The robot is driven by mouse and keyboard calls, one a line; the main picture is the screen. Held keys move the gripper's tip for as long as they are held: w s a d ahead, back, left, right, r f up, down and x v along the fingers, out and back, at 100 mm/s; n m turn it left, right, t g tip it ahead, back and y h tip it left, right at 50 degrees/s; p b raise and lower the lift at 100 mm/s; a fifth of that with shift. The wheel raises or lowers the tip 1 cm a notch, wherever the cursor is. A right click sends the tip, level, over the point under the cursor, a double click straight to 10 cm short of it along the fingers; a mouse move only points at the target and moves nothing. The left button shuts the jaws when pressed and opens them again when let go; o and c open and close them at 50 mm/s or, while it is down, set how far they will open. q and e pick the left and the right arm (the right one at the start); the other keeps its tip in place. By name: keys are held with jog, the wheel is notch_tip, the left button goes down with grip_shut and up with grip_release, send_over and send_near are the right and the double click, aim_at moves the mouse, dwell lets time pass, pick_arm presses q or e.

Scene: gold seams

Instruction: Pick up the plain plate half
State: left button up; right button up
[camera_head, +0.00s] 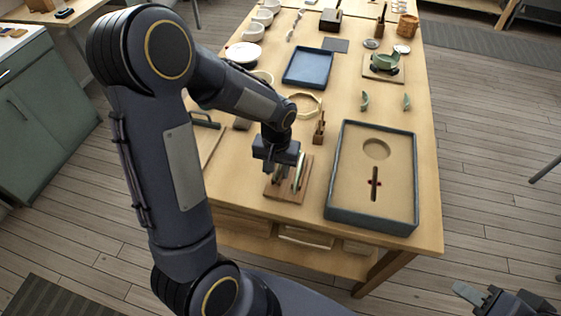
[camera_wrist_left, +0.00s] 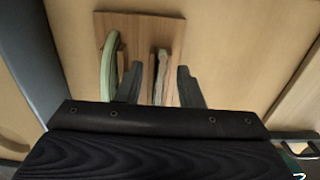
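A small wooden stand (camera_head: 287,193) holds two thin plate halves on edge; it also shows in the wrist view (camera_wrist_left: 137,22). One half (camera_wrist_left: 109,65), pale with a green rim, stands outside my left gripper's fingers, beside the left one. The other half (camera_wrist_left: 161,75) shows edge-on between the fingers. I cannot tell from the edges which half is plain. My left gripper (camera_wrist_left: 158,86) points down at the stand, its fingers apart on both sides of the second half with visible gaps. My right gripper (camera_head: 488,299) is at the bottom right, off the table, its opening unclear.
A grey-rimmed tray (camera_head: 329,186) with a round recess and a slot lies right of the stand. A blue tray (camera_head: 308,67), an octagonal wooden frame (camera_head: 317,99) and a small wooden block holder (camera_head: 319,130) lie behind. Bowls and small pieces occupy the far table.

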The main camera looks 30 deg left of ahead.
pick_arm(q)
jog(key=shift+f, duration=0.1)
grip_shut()
dwell(0.4)
